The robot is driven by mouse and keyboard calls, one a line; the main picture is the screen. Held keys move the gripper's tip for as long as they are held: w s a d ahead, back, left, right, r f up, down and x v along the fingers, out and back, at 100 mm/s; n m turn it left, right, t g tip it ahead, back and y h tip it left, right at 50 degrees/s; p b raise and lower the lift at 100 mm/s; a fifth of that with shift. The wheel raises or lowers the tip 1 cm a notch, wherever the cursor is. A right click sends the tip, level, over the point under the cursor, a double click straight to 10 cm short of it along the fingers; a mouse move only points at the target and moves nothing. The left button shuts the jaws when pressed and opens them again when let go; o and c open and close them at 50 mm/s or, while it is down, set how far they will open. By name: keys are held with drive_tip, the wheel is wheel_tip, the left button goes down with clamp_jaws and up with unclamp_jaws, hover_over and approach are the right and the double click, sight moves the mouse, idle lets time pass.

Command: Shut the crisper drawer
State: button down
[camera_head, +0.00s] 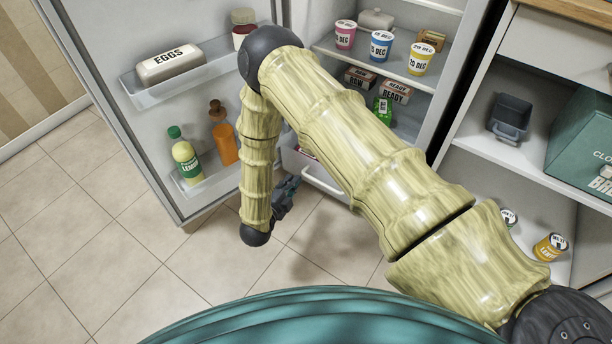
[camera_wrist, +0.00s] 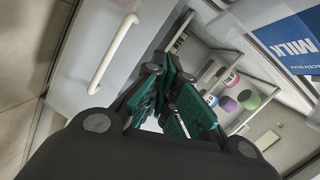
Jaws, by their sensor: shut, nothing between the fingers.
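The crisper drawer (camera_head: 300,165) is low in the open fridge, with a pale front and a white bar handle (camera_head: 322,182). It appears pulled out, and something reddish shows inside; my arm hides much of it. In the wrist view the drawer's handle (camera_wrist: 113,53) is at the upper left, on a pale front. My gripper (camera_head: 290,187) hangs low, just left of the handle in the head view. Its teal fingers (camera_wrist: 163,68) are shut and empty, and they look apart from the handle. Whether they touch the drawer front I cannot tell.
The fridge door (camera_head: 110,90) stands open at the left, with an egg box (camera_head: 170,62) and bottles in its racks. Tubs (camera_head: 381,46) and boxes fill the shelves. A milk carton (camera_wrist: 290,40) shows in the wrist view. Open shelving (camera_head: 520,158) is at the right; tiled floor (camera_head: 130,240) is clear.

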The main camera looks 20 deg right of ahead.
sight(303, 174)
wheel_tip(303, 174, down, 5)
drive_tip(key=w+a+m+h+b, duration=0.1)
drive_tip(key=a+m+h+b, duration=0.2)
drive_tip(key=m+b, duration=0.3)
drive_tip(key=shift+n+g, duration=0.3)
drive_tip(key=shift+g, duration=0.1)
drive_tip(key=b+x, duration=0.7)
drive_tip(key=x, duration=0.5)
drive_tip(key=shift+w+d+r+b, duration=0.1)
drive_tip(key=shift+d+b, duration=0.05)
drive_tip(key=shift+b, duration=0.25)
drive_tip(key=shift+b+x, duration=0.35)
drive_tip(key=shift+x, duration=0.45)
drive_tip(key=shift+d+r, duration=0.15)
drive_tip(key=shift+r, duration=0.05)
